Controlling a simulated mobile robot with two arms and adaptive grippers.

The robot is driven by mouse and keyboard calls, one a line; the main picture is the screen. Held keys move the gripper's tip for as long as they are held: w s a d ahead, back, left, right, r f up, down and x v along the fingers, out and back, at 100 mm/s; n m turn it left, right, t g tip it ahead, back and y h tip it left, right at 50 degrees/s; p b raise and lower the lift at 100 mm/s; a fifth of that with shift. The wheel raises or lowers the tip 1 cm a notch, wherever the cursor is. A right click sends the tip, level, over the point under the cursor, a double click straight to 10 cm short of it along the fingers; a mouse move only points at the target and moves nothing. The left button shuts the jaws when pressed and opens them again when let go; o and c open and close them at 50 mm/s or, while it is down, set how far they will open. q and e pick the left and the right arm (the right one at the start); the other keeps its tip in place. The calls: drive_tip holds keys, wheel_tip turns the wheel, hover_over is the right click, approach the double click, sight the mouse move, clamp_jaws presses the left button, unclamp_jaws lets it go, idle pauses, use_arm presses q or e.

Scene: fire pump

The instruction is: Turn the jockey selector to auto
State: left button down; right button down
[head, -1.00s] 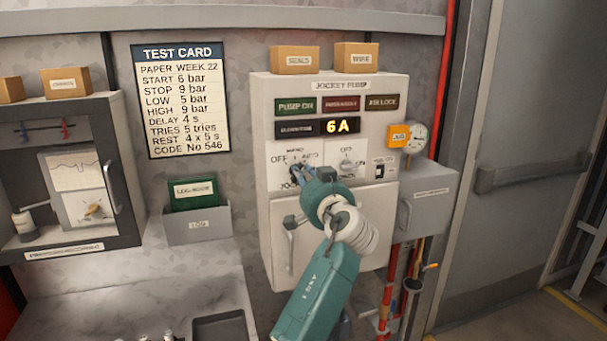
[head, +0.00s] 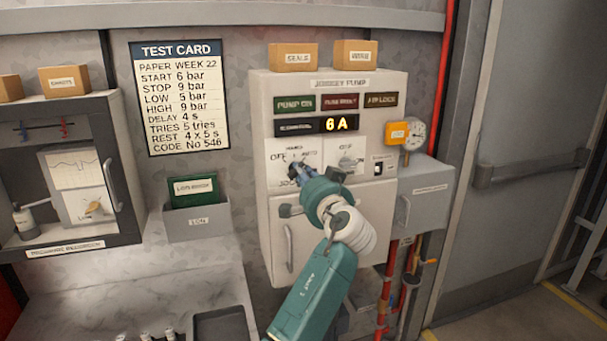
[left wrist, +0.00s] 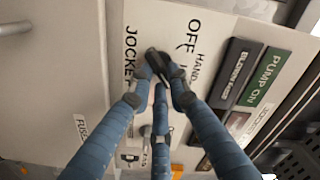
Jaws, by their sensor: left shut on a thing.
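The white jockey pump cabinet (head: 262,215) hangs on the wall in the middle of the head view. Its selector plate has OFF at left, HAND at top and AUTO at right, with a JOCKEY label below. The dark jockey selector knob (left wrist: 154,60) shows between the fingertips in the left wrist view. My left gripper (head: 296,172) is shut on this knob. It also shows in the left wrist view (left wrist: 163,70), with blue fingers closed around the knob. The fingers hide much of the knob, so I cannot tell which mark it points to. My right gripper is not in view.
A second switch (head: 347,163) sits right of the selector, with a small rocker (head: 378,168) beyond it. Cardboard boxes (head: 293,56) stand on top of the cabinet. A gauge (head: 413,133) and grey box (head: 425,195) flank its right side.

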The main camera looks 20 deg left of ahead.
use_arm(q)
drive_tip(key=shift+r, duration=0.3)
drive_tip(key=c, duration=1.6)
unclamp_jaws()
drive_tip(key=shift+w+f, duration=0.1)
drive_tip(key=shift+c, duration=0.2)
drive_tip(key=shift+a+f, duration=0.1)
drive_tip(key=shift+f, duration=0.05)
drive_tip(key=v, duration=0.7)
